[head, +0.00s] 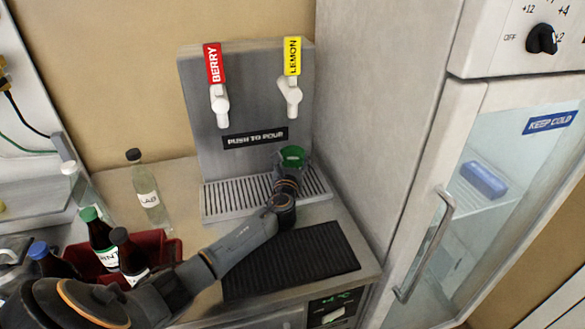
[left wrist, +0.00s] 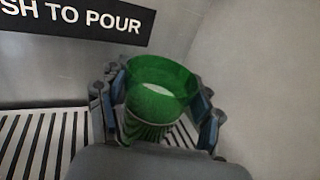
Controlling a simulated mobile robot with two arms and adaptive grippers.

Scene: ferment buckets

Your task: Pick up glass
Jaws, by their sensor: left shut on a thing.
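A green translucent glass (head: 292,156) is at the end of my left arm in the head view, below the yellow LEMON tap (head: 291,75). In the left wrist view the glass (left wrist: 160,88) is upright, with its open rim showing, between the two fingers of my left gripper (left wrist: 162,115). The gripper is shut on the glass, one finger on each side. The glass is over or on the slotted drip tray (head: 225,203); I cannot tell whether its base touches the tray. My right gripper is not in view.
A red BERRY tap (head: 215,85) is left of the lemon one. A black ribbed mat (head: 300,262) lies in front of the tray. A clear bottle (head: 147,190) and a red crate (head: 75,254) with bottles stand left. A fridge (head: 455,215) bounds the right.

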